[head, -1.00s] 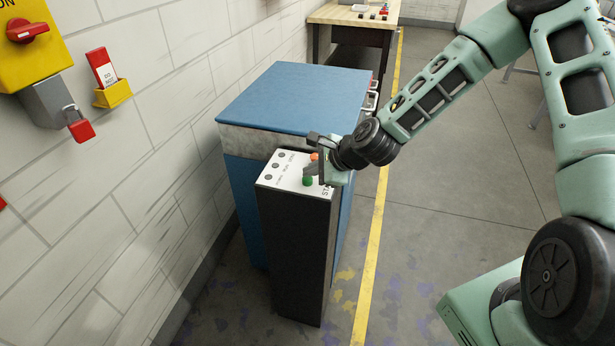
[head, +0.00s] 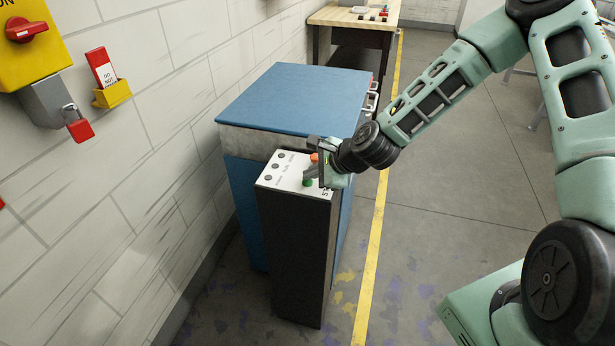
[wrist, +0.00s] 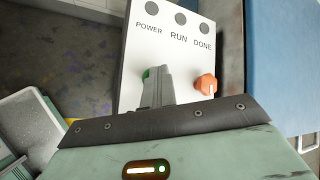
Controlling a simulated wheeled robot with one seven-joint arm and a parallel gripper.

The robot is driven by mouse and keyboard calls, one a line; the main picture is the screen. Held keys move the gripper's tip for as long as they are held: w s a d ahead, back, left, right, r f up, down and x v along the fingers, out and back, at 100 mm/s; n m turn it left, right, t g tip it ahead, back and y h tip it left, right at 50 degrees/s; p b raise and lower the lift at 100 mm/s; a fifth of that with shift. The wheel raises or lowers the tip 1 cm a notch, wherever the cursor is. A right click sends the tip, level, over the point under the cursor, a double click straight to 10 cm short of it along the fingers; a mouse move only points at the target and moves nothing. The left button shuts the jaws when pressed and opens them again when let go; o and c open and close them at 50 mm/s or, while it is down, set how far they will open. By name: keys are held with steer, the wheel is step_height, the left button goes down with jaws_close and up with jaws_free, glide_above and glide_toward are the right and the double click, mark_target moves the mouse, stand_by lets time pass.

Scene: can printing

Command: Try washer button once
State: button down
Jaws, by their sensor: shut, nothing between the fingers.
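The control panel (head: 284,175) is the white sloped top of a black pedestal (head: 294,245) beside the blue washer cabinet (head: 295,95). In the wrist view the panel (wrist: 187,60) shows dark round lamps labelled POWER, RUN and DONE. A green button (head: 307,182) shows just below my gripper (head: 308,173); in the wrist view it is mostly hidden behind the finger (wrist: 155,85). An orange-red knob (wrist: 206,84) sits to the right of the finger. My gripper is shut and empty, with its tip over or at the green button. I cannot tell whether it touches.
A white block wall runs along the left, with a yellow switch box (head: 35,40) and a red padlock (head: 78,125). A wooden-topped table (head: 340,17) stands behind the washer. The floor right of the yellow line (head: 377,230) is open.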

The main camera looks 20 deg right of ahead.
mark_target(312, 182)
steer(key=shift+r+p, duration=1.1)
steer(key=shift+r, duration=0.15)
step_height(312, 182, up, 5)
steer(key=p, duration=0.4)
stand_by(0.4)
